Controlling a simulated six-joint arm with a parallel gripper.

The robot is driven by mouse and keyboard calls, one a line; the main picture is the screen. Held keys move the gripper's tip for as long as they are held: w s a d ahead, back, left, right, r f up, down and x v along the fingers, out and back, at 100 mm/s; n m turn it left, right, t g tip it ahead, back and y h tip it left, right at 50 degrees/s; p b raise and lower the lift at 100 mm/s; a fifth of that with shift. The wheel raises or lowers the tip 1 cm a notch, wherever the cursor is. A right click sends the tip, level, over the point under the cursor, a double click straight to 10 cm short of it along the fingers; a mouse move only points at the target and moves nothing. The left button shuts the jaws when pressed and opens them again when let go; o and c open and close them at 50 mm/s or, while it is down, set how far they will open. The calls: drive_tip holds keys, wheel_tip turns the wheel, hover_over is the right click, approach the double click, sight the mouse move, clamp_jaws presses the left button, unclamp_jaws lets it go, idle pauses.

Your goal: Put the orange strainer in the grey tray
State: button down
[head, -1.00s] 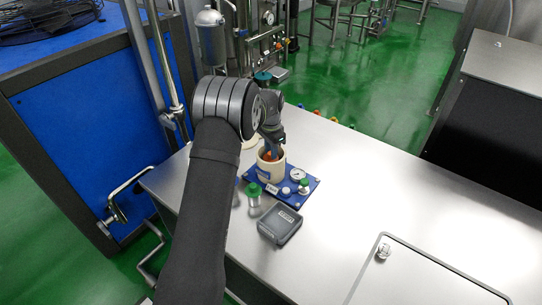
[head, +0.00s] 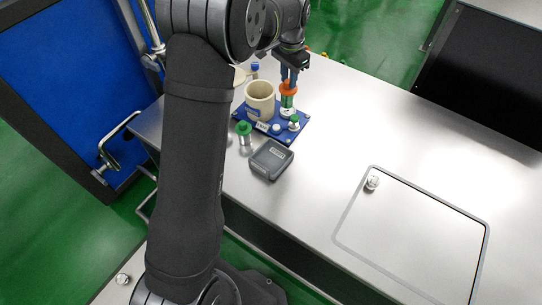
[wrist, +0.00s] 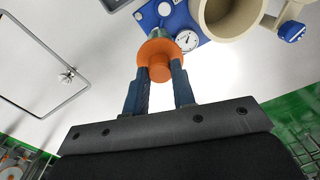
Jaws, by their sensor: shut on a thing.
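The orange strainer (head: 288,87) hangs upright in my gripper (head: 289,76), with a pale greenish body below its orange collar. In the wrist view the orange strainer (wrist: 160,57) sits between the fingertips of my gripper (wrist: 161,72), which is shut on its orange top. It is outside the beige cup, to its right and above the blue plate.
The beige cup (head: 260,99) stands on the blue plate (head: 298,132) with a gauge and small fittings. A framed hatch with a knob (head: 372,182) is at the right. The table (head: 400,130) between is clear.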

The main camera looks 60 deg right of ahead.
drive_tip(key=s+a+f, duration=0.3)
drive_tip(key=s+a, duration=1.1)
drive_tip(key=a, duration=0.2)
drive_tip(key=w+d+f, duration=0.2)
drive_tip(key=w+f, duration=0.8)
drive_tip(key=w, duration=0.1)
drive_tip(key=shift+d+f, duration=0.15)
drive_tip(key=shift+f, duration=0.1)
drive_tip(key=shift+w+f, duration=0.1)
drive_tip(key=shift+f, duration=0.1)
drive_tip(key=c, duration=1.2)
unclamp_jaws()
drive_tip(key=shift+r, duration=0.1)
wheel_tip(320, 180, up, 12)
